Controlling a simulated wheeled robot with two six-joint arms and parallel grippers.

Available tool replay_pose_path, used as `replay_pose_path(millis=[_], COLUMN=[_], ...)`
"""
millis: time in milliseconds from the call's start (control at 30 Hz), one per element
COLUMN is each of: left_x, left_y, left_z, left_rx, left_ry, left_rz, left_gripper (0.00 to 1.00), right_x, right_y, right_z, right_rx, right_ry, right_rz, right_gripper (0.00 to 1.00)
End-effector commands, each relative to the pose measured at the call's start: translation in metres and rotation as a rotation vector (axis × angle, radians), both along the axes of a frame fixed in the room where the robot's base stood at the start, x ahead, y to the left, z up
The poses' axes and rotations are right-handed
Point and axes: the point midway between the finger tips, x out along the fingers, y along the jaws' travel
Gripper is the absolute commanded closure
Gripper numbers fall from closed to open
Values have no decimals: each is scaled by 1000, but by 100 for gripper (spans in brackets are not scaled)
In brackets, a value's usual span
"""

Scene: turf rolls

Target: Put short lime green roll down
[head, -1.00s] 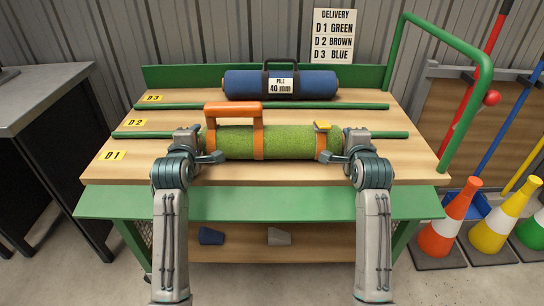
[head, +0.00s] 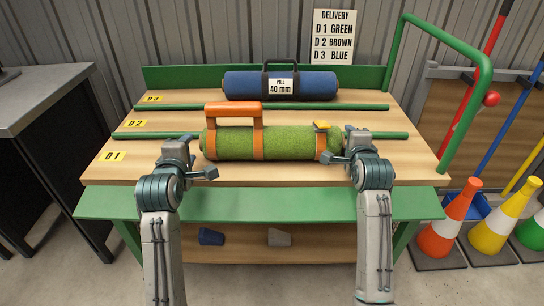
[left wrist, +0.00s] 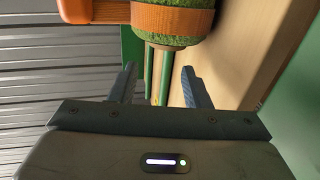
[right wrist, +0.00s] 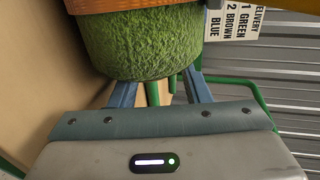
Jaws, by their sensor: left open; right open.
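My left gripper (head: 200,157) is open and empty, apart from the roll's left end. In the left wrist view the roll's end (left wrist: 178,32) shows beyond the open fingers. My right gripper (head: 338,144) is open at the roll's right end. In the right wrist view the green end (right wrist: 145,45) is just beyond and partly between the open fingers; I cannot tell if they touch.
A blue roll (head: 310,84) with a "PILE 40 mm" tag lies in the D3 lane at the back. Green rails (head: 360,135) divide the lanes, and D2 is empty. A green hoop (head: 455,110) stands at the bench's right. Cones (head: 450,223) stand on the floor at right.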

Motion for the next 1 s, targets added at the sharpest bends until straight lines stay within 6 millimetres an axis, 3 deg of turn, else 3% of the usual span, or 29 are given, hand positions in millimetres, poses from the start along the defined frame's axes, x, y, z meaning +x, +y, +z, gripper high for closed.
replay_pose_path(millis=[200, 467, 1000], left_x=[-38, -51, -51], left_y=[0, 0, 0], left_z=[9, 13, 13], left_rx=[-1, -1, -1], left_ry=[0, 1, 1], left_rz=[0, -1, -1], left_gripper=[57, 57, 57], right_x=[0, -8, -104], right_y=[0, 0, 0], right_z=[0, 2, 26], right_rx=[0, 0, 1], right_ry=[0, -1, -1], right_rz=[0, 0, 0], right_gripper=[57, 57, 57])
